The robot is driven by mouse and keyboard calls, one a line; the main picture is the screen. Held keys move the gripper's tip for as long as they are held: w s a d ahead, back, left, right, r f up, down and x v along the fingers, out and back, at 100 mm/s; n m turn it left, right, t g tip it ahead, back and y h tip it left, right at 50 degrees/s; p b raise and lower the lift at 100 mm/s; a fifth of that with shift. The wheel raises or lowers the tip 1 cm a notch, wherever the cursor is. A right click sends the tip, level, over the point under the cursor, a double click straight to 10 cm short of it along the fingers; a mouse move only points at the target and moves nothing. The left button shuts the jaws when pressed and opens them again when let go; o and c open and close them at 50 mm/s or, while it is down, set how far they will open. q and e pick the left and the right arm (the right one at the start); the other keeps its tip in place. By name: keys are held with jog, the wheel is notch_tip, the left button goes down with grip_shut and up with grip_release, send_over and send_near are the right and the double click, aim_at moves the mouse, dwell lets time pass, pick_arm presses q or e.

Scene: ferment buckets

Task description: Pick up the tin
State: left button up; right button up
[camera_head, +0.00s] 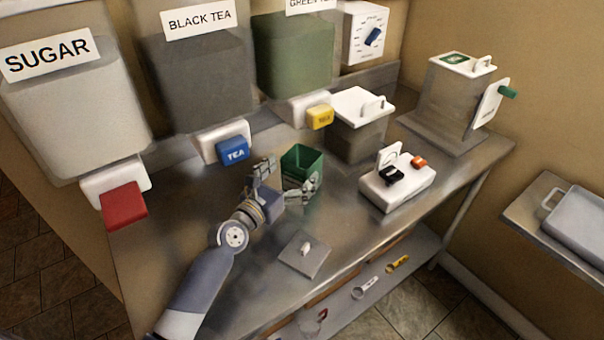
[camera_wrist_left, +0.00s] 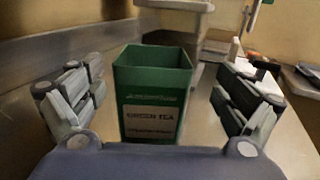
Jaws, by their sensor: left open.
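The tin is a green, open-topped square container (camera_head: 303,163) standing upright on the metal counter, with a lighter label reading GREEN TEA in the left wrist view (camera_wrist_left: 151,95). My left gripper (camera_head: 284,178) is open, with its fingers spread to either side of the tin. In the left wrist view the gripper (camera_wrist_left: 155,105) has the tin between its fingers, with a gap on each side; no touch shows. The lower part of the tin is hidden behind my gripper body. A flat square lid with a small white knob (camera_head: 305,250) lies on the counter nearer the front edge.
Dispensers labelled SUGAR (camera_head: 75,115), BLACK TEA (camera_head: 204,80) and one in green (camera_head: 293,58) stand along the wall, with a red, a blue and a yellow tap. A lidded metal box (camera_head: 357,137) and a white switch unit (camera_head: 397,184) stand right of the tin. The front counter is mostly clear.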

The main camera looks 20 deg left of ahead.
aim_at(310, 149)
pick_arm(q)
jog(key=shift+w, duration=0.3)
jog(key=shift+w+a, duration=0.1)
jog(key=shift+w, duration=0.15)
jog(key=x, duration=0.4)
jog(key=shift+w+a+r, duration=0.1)
jog(key=shift+r, duration=0.1)
jog(key=shift+w, duration=0.3)
pick_arm(e)
jog(key=shift+w+a+r, duration=0.2)
jog(key=shift+w+a, duration=0.05)
jog(key=shift+a, duration=0.2)
jog(key=shift+w+a+r, duration=0.15)
jog(key=shift+w+a, duration=0.1)
jog(key=shift+a, duration=0.15)
pick_arm(q)
jog(key=shift+s, duration=0.1)
pick_arm(e)
jog(key=shift+d, duration=0.1)
pick_arm(q)
jog(key=c, duration=1.6)
jog(key=shift+p, duration=0.3)
jog(key=shift+c, duration=0.5)
pick_arm(e)
jog(key=shift+d, duration=0.4)
pick_arm(q)
jog(key=shift+r, duration=0.15)
